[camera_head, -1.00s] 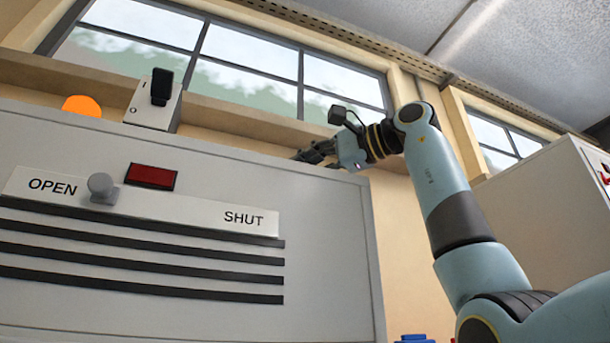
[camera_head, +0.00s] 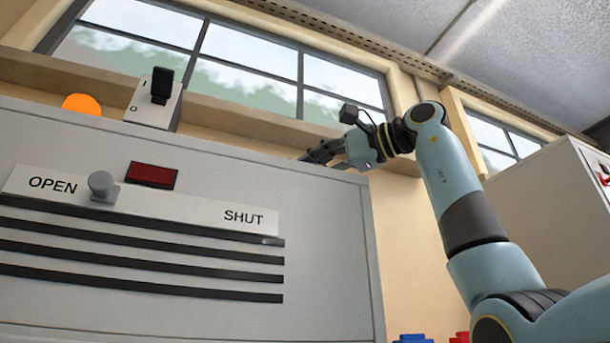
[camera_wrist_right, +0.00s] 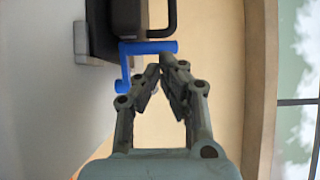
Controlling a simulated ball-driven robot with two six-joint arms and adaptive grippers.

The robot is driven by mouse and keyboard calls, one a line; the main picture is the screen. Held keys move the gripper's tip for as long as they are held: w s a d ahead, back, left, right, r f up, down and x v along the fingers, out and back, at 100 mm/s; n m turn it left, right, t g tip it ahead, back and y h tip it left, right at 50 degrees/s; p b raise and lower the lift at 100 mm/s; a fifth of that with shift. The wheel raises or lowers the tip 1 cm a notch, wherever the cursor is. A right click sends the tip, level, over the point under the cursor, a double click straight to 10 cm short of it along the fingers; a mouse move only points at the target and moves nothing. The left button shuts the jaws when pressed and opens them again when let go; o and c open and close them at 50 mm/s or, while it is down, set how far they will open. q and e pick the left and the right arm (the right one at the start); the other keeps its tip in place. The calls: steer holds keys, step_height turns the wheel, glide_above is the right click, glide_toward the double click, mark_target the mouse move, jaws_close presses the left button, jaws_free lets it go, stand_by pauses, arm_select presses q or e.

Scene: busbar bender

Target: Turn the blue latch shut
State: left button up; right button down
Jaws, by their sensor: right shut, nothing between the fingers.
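The blue latch (camera_wrist_right: 149,47) shows in the right wrist view as a crank-shaped bar. One arm runs across just beyond the fingertips, and another runs along the left beside a pale wall. My right gripper (camera_wrist_right: 162,68) is shut and empty, its fingertips close to the latch's crosswise arm; I cannot tell whether they touch. In the head view my right gripper (camera_head: 318,154) is at the top right edge of the grey cabinet (camera_head: 320,240), its tips partly hidden. The latch cannot be made out there. My left gripper is not in view.
A black block (camera_wrist_right: 127,18) with a dark handle sits beside the latch. The cabinet front has a grey slider knob (camera_head: 102,186) near OPEN and a red panel (camera_head: 151,176). A switch box (camera_head: 153,103) and orange lamp (camera_head: 82,104) stand on top.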

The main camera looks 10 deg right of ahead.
steer(key=shift+s+d, duration=0.2)
steer(key=shift+d, duration=0.4)
steer(key=shift+s+d, duration=0.2)
steer(key=shift+d, duration=0.35)
steer(key=s+d+r+m+y+b, duration=0.15)
steer(key=s+m, duration=0.35)
steer(key=m, duration=0.5)
steer(key=s+d+m+h+b, duration=0.15)
steer(key=s+m, duration=0.35)
steer(key=m, duration=0.5)
steer(key=w+a+m+p, duration=0.2)
steer(key=w+m+p, duration=0.1)
steer(key=m, duration=0.2)
steer(key=w+a+m+p, duration=0.2)
steer(key=w+m+p, duration=0.1)
steer(key=m+p, duration=0.1)
steer(key=w+a+f+m+g+y+p, duration=0.1)
steer(key=w+a+m+p, duration=0.1)
steer(key=w+m+p, duration=0.2)
steer(key=shift+w+m, duration=0.1)
steer(key=shift+m, duration=0.8)
steer(key=shift+w+a+f, duration=0.2)
steer(key=shift+w+a, duration=0.25)
steer(key=shift+a, duration=0.15)
